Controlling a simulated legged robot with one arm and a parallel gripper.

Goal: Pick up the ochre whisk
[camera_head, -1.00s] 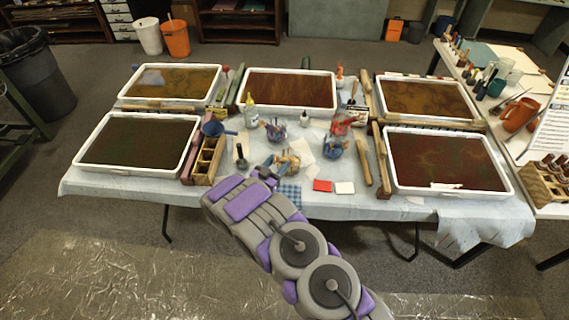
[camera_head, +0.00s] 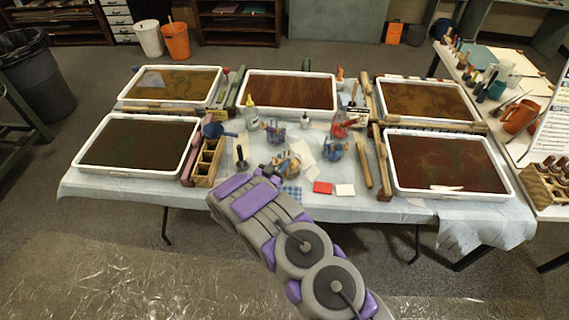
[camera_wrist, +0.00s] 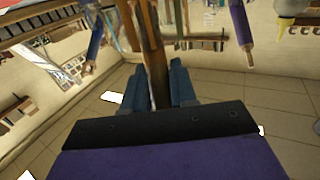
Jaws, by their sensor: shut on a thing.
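My gripper (camera_wrist: 158,76) is shut on a long ochre-brown handle, which I take to be the ochre whisk (camera_wrist: 150,35). The handle runs between the two blue-grey fingers in the wrist view and leaves the top edge of the picture. The whisk's far end is not clear there. In the head view my gripper (camera_head: 270,170) is at the front middle of the table, next to a pot of tools (camera_head: 288,165). My wrist partly hides that spot, and I cannot tell the whisk apart from the tools there.
Two more pots of tools (camera_head: 276,133) (camera_head: 333,150) stand close behind and to the right. A wooden divided box (camera_head: 205,165) and a blue funnel (camera_head: 214,129) are to the left. Large trays (camera_head: 398,187) surround the middle.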

